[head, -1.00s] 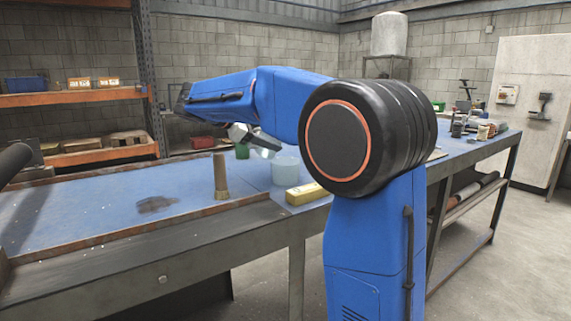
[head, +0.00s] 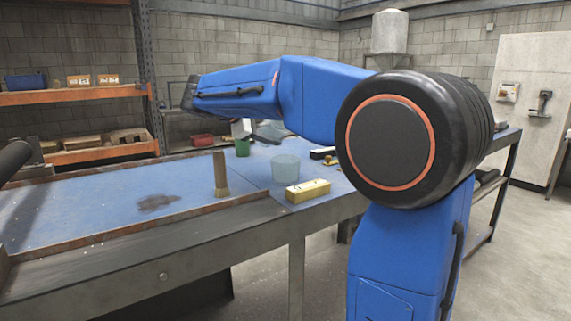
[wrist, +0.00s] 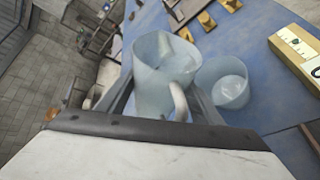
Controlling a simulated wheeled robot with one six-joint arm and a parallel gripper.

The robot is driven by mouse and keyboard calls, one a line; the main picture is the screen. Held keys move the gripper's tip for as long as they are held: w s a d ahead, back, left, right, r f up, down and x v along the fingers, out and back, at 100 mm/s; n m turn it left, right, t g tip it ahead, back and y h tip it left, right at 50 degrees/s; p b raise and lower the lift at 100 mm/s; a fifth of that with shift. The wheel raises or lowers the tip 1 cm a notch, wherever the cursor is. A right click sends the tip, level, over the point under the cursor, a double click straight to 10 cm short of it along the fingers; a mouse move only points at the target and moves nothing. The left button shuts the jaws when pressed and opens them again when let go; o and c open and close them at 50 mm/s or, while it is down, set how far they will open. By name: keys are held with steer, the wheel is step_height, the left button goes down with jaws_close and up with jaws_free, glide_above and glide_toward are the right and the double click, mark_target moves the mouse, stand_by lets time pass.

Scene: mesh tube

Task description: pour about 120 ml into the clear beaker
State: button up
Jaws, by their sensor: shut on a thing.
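My gripper (wrist: 163,103) is shut on a pale translucent jug (wrist: 152,92), with a finger on each side and the handle facing the wrist camera. A pale patch, perhaps liquid, shows inside the jug; its level is unclear. The clear beaker (wrist: 224,86) stands upright on the blue bench, just right of the jug in the wrist view. It also shows in the head view (head: 285,170). Something pale shows in its bottom, but I cannot read an amount. In the head view the jug is mostly hidden by my arm, up and left of the beaker.
A yellow block (head: 307,191) lies in front of the beaker. Several brass pieces (wrist: 206,21) lie beyond the jug. The bench's left part is open, with a dark stain.

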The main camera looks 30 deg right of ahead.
steer(key=shift+f+m+t+p, duration=0.2)
steer(key=shift+m+t+p, duration=0.15)
steer(key=shift+m+t, duration=0.05)
steer(key=shift+w+a+p, duration=0.15)
steer(key=shift+w+p, duration=0.25)
steer(key=shift+p, duration=0.35)
stand_by(1.3)
steer(key=shift+w, duration=0.2)
stand_by(0.3)
steer(key=shift+s+p, duration=0.15)
steer(key=shift+p, duration=0.3)
steer(key=shift+f+m+p, duration=0.1)
steer(key=shift+m+p, duration=0.2)
steer(key=shift+p, duration=0.15)
stand_by(0.9)
steer(key=shift+s+d+f+t+p, duration=0.1)
steer(key=shift+s+d+t+p, duration=0.15)
steer(key=shift+t+p, duration=0.2)
stand_by(0.6)
steer(key=shift+w+a+m+p, duration=0.3)
steer(key=shift+w+a+p, duration=0.05)
steer(key=shift+w, duration=0.05)
stand_by(1.8)
